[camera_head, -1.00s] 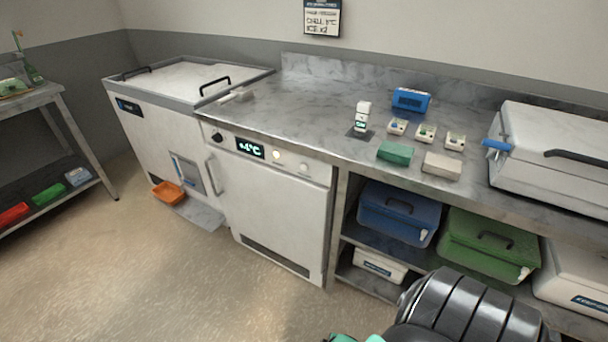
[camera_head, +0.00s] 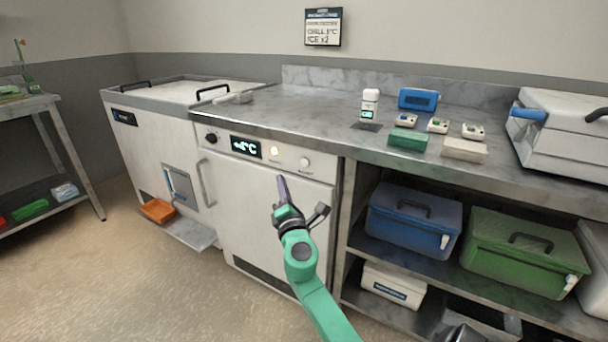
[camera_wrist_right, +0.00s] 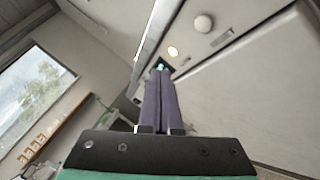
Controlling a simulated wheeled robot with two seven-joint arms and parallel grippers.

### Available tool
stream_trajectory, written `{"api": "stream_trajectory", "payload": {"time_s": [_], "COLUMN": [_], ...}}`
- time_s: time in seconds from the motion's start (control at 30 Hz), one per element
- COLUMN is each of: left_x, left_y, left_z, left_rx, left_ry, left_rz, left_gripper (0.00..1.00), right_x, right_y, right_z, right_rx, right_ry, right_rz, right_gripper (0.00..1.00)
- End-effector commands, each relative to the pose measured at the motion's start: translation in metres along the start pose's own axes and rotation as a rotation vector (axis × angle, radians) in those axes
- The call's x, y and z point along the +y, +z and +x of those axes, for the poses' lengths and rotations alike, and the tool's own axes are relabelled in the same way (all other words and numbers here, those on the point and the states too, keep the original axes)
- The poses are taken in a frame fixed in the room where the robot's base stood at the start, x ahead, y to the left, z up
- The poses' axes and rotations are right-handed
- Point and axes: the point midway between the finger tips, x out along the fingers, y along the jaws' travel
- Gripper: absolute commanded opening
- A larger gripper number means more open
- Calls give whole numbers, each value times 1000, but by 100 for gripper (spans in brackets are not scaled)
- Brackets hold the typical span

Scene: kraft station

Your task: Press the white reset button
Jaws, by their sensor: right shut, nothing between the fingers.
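The white cabinet's (camera_head: 262,205) front panel carries a black knob, a lit display (camera_head: 246,147) showing about -4°C, a glowing warm-white round button (camera_head: 275,151) and a plain white round button (camera_head: 305,162) to its right. Small labels sit below both buttons; I cannot read them clearly. My right gripper (camera_head: 281,181) is shut and empty, its dark purple fingers pointing up in front of the cabinet door, below the glowing button. In the right wrist view the shut fingers (camera_wrist_right: 160,72) point towards the panel, with the glowing button (camera_wrist_right: 172,52) and the white button (camera_wrist_right: 203,23) beyond the tips.
A steel counter (camera_head: 330,125) runs above the panel, its front edge overhanging. A door handle (camera_head: 206,184) stands out left of my gripper. Blue (camera_head: 414,217) and green (camera_head: 525,248) bins fill the open shelf to the right. The floor in front is clear.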

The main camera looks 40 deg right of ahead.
Motion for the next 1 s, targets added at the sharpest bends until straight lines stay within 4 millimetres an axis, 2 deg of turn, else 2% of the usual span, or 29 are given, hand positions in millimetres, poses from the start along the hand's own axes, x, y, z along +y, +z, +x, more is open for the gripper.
{"api": "stream_trajectory", "payload": {"time_s": [0.37, 0.67, 1.0], "left_x": [0, 1, 6], "left_y": [-1, -8, -28], "left_z": [-1, -5, -27], "left_rx": [0, 3, 11], "left_ry": [0, 2, 12], "left_rz": [0, -3, -1], "left_gripper": [100, 100, 100], "right_x": [-1, -22, -44], "right_y": [2, 22, 41], "right_z": [3, 30, 59], "right_rx": [1, 1, 3], "right_ry": [0, -1, -1], "right_rz": [0, 0, 1], "right_gripper": [0, 0, 0]}}
